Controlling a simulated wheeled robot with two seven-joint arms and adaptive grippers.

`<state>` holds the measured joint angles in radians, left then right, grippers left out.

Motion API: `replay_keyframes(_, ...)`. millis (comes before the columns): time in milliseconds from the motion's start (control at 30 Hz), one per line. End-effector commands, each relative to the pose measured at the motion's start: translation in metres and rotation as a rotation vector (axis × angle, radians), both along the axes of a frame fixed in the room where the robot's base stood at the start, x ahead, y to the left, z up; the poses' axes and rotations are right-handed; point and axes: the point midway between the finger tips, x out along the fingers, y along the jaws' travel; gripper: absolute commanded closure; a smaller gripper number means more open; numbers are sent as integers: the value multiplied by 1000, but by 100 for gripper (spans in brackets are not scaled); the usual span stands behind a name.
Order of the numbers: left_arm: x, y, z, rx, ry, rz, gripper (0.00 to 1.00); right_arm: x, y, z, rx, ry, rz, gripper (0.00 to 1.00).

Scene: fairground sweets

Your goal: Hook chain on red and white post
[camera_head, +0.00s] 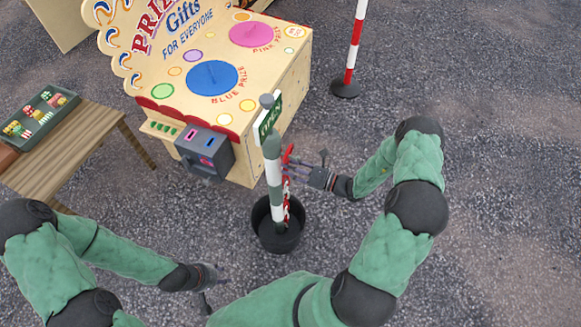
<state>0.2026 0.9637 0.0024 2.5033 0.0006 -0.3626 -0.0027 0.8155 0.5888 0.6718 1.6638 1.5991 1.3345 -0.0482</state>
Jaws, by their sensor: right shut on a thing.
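The red and white post (355,45) stands upright on a round black base at the back, right of the booth. A green and white post (273,175) stands in a black pot (278,236) in front of me. A red and white chain (287,203) hangs down along this post's right side toward the pot. My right gripper (291,171) is shut on the chain's red upper end, close beside the green and white post. Its exact grip is too small to see. My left gripper (223,275) is low at the front left, apart from the pot, and looks open and empty.
A prize booth (255,75) stands behind the pot, with a grey box (203,153) on its front. A green OPEN sign (269,119) is at the post's top. A wooden table (80,150) with a sweets tray stands left.

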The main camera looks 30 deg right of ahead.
Motion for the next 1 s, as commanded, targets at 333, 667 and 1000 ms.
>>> replay_keyframes(333,0,0,1,0,0,0,60,-10,-9,0,0,0,-1,94)
replay_keyframes(667,0,0,3,0,0,0,60,-23,-20,0,0,0,-2,94)
replay_keyframes(1000,0,0,4,0,0,0,60,-36,-31,0,1,-1,-1,94)
